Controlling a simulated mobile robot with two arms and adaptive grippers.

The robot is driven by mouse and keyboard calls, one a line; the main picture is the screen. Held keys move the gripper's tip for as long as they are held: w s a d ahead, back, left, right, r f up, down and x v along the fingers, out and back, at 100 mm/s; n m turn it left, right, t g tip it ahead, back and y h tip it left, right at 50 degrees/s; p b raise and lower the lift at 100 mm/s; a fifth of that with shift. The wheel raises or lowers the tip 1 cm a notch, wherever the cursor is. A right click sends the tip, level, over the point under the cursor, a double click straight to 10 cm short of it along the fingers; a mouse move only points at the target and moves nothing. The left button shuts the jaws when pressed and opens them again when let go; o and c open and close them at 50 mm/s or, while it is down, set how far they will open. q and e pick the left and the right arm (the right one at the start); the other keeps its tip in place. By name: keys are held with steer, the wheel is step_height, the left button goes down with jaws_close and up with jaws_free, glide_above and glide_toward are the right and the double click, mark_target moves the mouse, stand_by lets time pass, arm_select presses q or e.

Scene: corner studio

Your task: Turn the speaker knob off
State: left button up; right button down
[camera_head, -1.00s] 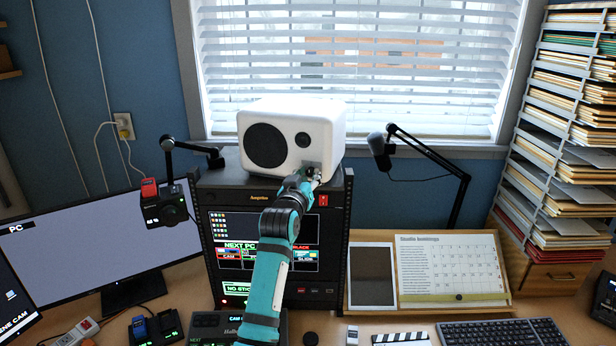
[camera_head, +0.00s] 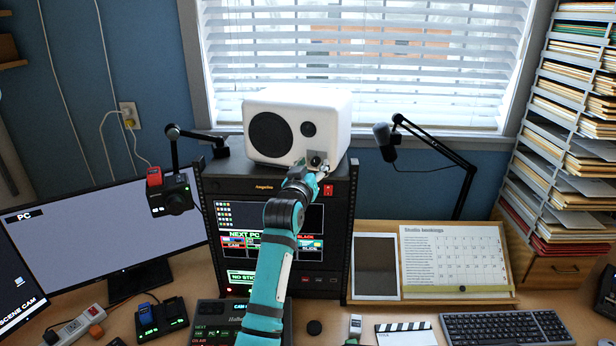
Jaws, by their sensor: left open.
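The white speaker (camera_head: 330,104) stands on top of the black equipment rack (camera_head: 232,186) and has a large black cone and a smaller dark tweeter on its front. A dark knob (camera_head: 315,160) sits at the lower right of the speaker's front. My left arm reaches up to it, and my left gripper (camera_head: 318,166) is open right at the knob. The gripper partly covers the knob area, so I cannot tell whether the fingers touch it. My right gripper is not in view.
A black microphone arm (camera_head: 440,150) stands right of the rack, and a camera (camera_head: 172,196) hangs at its left. A monitor (camera_head: 100,240) fills the left. A keyboard (camera_head: 506,328) and a clapperboard (camera_head: 405,334) lie on the desk. A window is behind.

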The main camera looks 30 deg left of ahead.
arm_select(q)
steer(key=v, duration=1.1)
steer(key=shift+s, duration=0.2)
steer(key=shift+d, duration=0.1)
